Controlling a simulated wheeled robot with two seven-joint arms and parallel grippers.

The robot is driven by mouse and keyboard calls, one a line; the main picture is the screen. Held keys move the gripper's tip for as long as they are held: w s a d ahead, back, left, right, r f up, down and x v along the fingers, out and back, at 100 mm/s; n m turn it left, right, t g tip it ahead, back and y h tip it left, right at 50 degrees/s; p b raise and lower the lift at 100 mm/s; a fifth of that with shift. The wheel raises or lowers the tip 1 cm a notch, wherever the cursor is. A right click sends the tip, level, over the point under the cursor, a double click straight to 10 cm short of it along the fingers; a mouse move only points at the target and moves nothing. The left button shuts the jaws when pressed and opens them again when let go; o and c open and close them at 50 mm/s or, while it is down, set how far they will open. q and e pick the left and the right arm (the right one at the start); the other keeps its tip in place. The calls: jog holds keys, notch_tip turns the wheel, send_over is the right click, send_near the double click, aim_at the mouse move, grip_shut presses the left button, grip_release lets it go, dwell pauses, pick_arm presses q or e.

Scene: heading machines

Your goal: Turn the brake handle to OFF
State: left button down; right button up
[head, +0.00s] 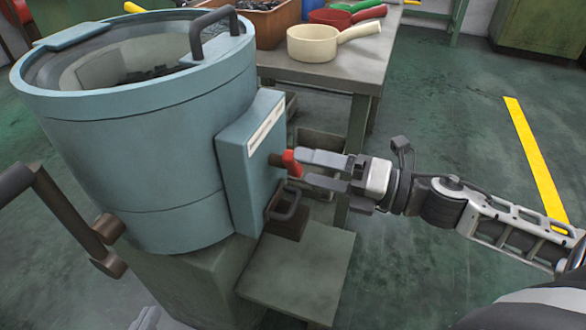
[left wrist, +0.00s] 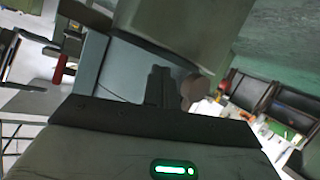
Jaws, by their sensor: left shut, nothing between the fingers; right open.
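The brake handle (head: 291,162) is a small red grip on a brown shaft, sticking out of the blue-grey box (head: 251,150) on the side of the round blue machine (head: 140,130). My right gripper (head: 304,169) comes in from the right with its fingers apart. Its fingertips are right at the red handle; I cannot tell whether they touch it. In the left wrist view, the dark fingers of my left gripper (left wrist: 160,85) are together and empty. A red part, probably the handle, shows there at the left edge. The label on the box is unreadable.
A grey loop handle (head: 283,204) sits below the red one, above a green platform (head: 300,270). A brown lever (head: 70,215) is at the machine's left. A table (head: 345,72) with a cream ladle (head: 325,42) stands behind. The floor at right is free.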

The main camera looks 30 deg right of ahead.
aim_at(299, 166)
jog(key=shift+x, duration=2.15)
jog(key=c, duration=1)
